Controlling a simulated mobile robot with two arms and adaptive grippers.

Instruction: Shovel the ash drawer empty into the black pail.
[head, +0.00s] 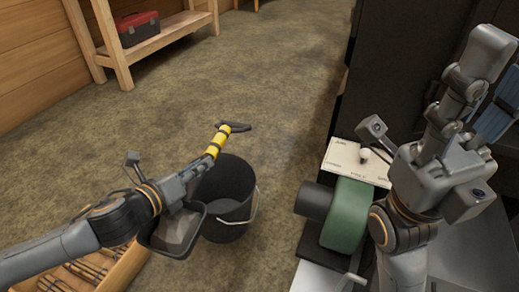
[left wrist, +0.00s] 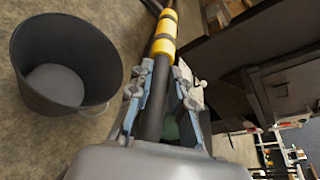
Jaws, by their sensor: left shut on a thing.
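My left gripper (head: 190,182) is shut on the shaft of a shovel with yellow bands (head: 214,145) and a dark grip end. The left wrist view shows the dark shaft (left wrist: 155,105) between its fingers. The shovel's dark scoop (head: 174,236) hangs below my gripper, left of the pail; its inside looks grey, and I cannot tell whether ash lies in it. The black pail (head: 236,207) stands upright on the floor. Its grey bottom shows in the left wrist view (left wrist: 55,85); ash there is unclear. I cannot make out the ash drawer.
A green housing (head: 345,214) with a dark cylinder and a cream panel (head: 356,162) stand right of the pail. A large dark cabinet rises behind them. A wooden tray (head: 122,270) lies at lower left. A red toolbox (head: 137,27) sits on a wooden bench. The floor beyond the pail is clear.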

